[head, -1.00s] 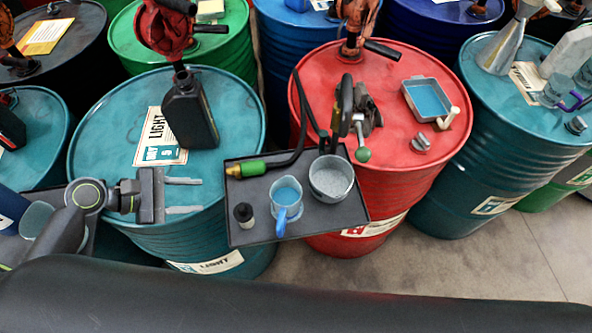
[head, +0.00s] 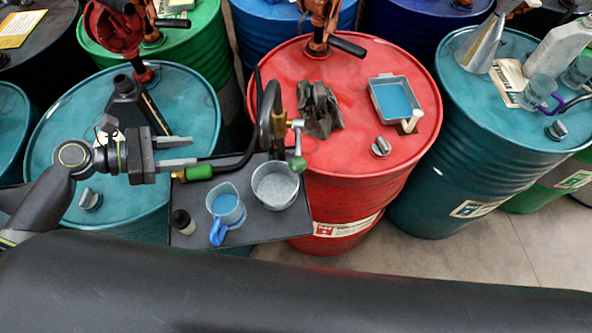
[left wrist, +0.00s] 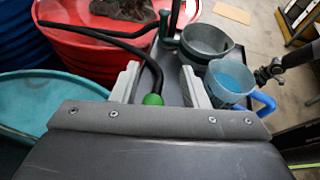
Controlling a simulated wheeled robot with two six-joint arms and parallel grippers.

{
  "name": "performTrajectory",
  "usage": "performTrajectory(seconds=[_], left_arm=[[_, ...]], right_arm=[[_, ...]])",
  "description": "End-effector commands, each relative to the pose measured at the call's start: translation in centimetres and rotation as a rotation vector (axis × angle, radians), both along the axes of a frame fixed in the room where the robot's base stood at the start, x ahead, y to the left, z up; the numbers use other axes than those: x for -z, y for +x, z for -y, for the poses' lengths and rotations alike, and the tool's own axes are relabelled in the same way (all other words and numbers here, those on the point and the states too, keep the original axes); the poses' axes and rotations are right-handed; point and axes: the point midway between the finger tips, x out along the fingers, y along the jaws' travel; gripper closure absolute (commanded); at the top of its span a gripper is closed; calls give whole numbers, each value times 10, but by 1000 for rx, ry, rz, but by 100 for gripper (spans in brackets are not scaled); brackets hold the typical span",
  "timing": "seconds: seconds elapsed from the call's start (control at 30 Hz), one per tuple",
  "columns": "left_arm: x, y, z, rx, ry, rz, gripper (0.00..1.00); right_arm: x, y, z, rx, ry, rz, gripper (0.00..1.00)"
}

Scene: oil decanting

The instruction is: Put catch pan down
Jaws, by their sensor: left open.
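The catch pan (head: 425,112), a grey rectangular pan with blue liquid and a pale handle, rests on the far right of the red drum's top (head: 370,150) in the head view. I cannot see it in the left wrist view. My left gripper (head: 188,152) is open above the near right rim of the left teal drum, by the black tray's back left corner and well left of the pan. In the left wrist view, its jaws (left wrist: 160,88) are spread, with a black hose and a green knob (left wrist: 153,99) showing between them. My right gripper is not in view.
A grey cap (head: 380,147) sits near the pan.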

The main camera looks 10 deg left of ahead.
Motion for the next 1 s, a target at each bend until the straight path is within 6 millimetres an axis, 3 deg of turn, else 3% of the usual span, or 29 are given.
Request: performTrajectory(seconds=[0.2,0.53,1.0], left_arm=[[2,4,8,1,-3,2,59],[16,21,41,0,-5,3,59],[40,46,91,1,-3,0,59]], right_arm=[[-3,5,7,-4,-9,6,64],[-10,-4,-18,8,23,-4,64],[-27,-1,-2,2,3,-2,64]])
